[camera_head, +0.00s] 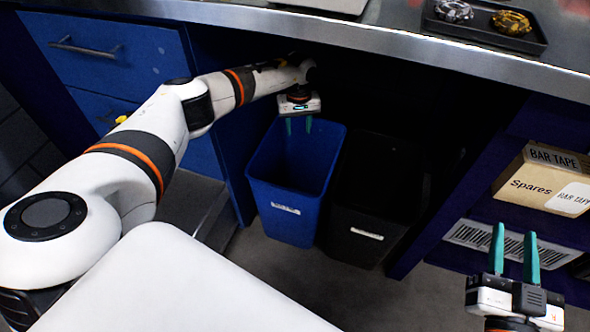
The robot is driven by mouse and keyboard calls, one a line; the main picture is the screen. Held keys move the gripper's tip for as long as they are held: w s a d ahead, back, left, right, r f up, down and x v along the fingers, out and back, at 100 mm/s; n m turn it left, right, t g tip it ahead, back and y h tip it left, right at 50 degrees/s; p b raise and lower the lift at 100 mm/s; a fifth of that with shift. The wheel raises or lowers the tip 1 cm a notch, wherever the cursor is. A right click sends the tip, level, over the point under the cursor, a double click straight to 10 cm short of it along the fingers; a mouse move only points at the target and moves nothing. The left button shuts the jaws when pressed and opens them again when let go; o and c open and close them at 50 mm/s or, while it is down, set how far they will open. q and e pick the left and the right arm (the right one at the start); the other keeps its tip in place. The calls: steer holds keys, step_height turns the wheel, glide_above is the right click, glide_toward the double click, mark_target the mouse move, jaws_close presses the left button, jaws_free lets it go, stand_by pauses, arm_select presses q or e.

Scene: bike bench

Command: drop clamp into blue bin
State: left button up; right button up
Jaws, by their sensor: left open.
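The blue bin (283,212) stands on the floor under the bench, left of a black bin. My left gripper (298,127) hangs over the blue bin's opening, pointing down. Its two teal fingers are apart and nothing shows between them. No clamp is visible in this view. The bottom of the blue bin is too dark and too hidden to tell what lies in it. My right gripper (514,250) is at the lower right, fingers up, apart and empty.
The black bin (368,220) stands right beside the blue one. The bench edge (400,45) runs above both bins. Blue drawers (110,55) are at the left. A shelf at the right holds a cardboard box (535,185). A black tray (480,28) with two small parts lies on the bench.

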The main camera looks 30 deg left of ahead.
arm_select(q)
step_height(320, 180, up, 12)
steer(key=p, duration=0.3)
arm_select(e)
steer(key=s+d+f+g+h, duration=0.1)
steer(key=s+f+g, duration=0.1)
steer(key=f+g, duration=0.2)
steer(key=s+d+f+g+h, duration=0.1)
steer(key=s+f+g, duration=0.1)
steer(key=f+g, duration=0.2)
steer(key=shift+d+f+h, duration=0.3)
steer(key=shift+d+f, duration=0.1)
steer(key=shift+f, duration=0.9)
